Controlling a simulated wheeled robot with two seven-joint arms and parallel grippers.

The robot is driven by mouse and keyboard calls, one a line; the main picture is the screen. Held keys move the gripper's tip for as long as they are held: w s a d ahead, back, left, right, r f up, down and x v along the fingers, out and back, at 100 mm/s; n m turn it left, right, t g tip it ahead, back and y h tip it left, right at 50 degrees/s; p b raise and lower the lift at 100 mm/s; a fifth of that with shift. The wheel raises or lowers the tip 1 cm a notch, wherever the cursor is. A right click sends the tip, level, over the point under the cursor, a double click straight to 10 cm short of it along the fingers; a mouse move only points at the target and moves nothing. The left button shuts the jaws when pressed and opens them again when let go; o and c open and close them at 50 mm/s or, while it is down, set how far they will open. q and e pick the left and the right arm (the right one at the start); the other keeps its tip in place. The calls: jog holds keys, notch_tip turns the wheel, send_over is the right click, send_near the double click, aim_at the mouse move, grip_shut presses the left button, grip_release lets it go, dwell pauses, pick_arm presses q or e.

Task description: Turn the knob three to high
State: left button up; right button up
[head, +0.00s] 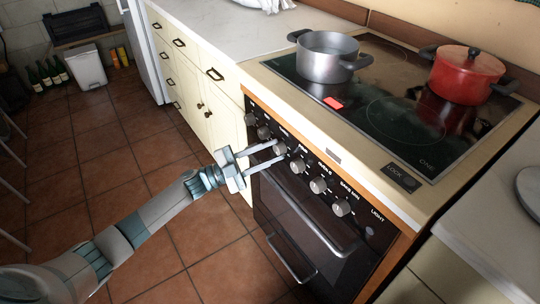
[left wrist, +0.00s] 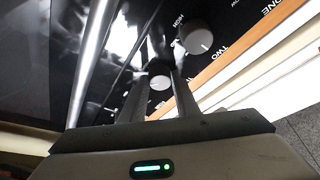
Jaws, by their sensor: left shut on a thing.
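A black oven front (head: 315,185) carries a slanting row of several grey round knobs. My left gripper (head: 281,150) is shut on knob three (head: 280,148), the third from the left, with a finger on each side of it. In the left wrist view, that knob (left wrist: 160,79) shows between the ends of the two fingers (left wrist: 157,85). The neighbouring knob (left wrist: 195,38) sits beside printed words that read TWO and HIGH. The held knob's own label and its exact setting cannot be read. My right gripper is not in view.
A grey pot (head: 328,62) and a red pot (head: 466,80) stand on the black hob (head: 385,75) above. The oven door handle (head: 305,225) runs below the knobs. Cream drawers (head: 205,100) stand to the left. The tiled floor (head: 150,150) is open.

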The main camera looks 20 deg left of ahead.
pick_arm(q)
jog(key=m+g, duration=0.1)
jog(key=m, duration=0.2)
jog(key=shift+w+r, duration=0.1)
jog(key=shift+a+r+m+g+y, duration=0.15)
jog(key=shift+m+g+y, duration=0.25)
jog(key=shift+m, duration=0.7)
jog(key=shift+m+g+p, duration=0.4)
jog(key=shift+m, duration=0.4)
jog(key=shift+r+m+y, duration=0.1)
jog(key=shift+m+y, duration=0.3)
jog(key=shift+m, duration=0.7)
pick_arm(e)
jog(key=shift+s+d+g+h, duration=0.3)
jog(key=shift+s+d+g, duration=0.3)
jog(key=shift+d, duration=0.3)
pick_arm(q)
jog(key=shift+p, duration=0.3)
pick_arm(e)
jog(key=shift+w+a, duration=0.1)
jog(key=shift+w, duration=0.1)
pick_arm(q)
jog(key=o, duration=1)
jog(key=shift+g, duration=0.3)
jog(key=shift+o, duration=0.2)
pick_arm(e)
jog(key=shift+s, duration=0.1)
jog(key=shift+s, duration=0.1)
